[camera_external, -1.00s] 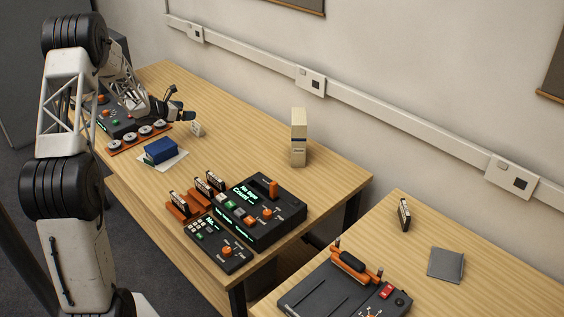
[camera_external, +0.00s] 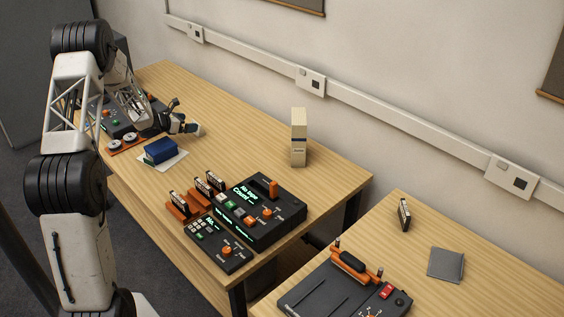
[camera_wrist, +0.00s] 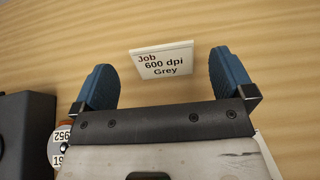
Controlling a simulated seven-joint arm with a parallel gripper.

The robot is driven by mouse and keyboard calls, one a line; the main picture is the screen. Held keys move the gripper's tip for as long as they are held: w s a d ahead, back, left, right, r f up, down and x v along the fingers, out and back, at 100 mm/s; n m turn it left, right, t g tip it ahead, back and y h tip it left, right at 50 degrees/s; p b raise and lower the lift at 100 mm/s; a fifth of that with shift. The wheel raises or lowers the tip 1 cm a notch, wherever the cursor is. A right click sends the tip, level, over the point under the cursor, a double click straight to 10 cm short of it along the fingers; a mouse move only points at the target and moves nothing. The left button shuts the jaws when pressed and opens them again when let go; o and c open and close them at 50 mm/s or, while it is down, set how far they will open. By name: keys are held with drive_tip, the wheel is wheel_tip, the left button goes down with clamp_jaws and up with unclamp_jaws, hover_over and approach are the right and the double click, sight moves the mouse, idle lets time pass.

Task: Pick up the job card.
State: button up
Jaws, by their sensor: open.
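The job card (camera_wrist: 162,61) is a small white card reading "Job 600 dpi Grey". In the wrist view it lies just beyond and between my fingertips, slightly tilted in the picture. My gripper (camera_wrist: 162,88) is open, with blue finger pads on either side and nothing between them. In the external view my gripper (camera_external: 190,128) is low over the left part of the long table (camera_external: 240,125), and it hides most of the card there. I cannot tell whether the fingers touch the table.
A dark device (camera_wrist: 25,130) and a round label marked 952 (camera_wrist: 62,140) are at the left of the wrist view. A blue box (camera_external: 160,150) lies on a white sheet near my gripper. A cream box (camera_external: 299,137) stands further right. The table between is clear.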

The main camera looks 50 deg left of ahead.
drive_tip(key=shift+f, duration=0.1)
drive_tip(key=shift+f, duration=0.55)
drive_tip(key=shift+x, duration=2.45)
drive_tip(key=c, duration=0.8)
drive_tip(key=shift+r, duration=0.1)
drive_tip(key=shift+r, duration=4.95)
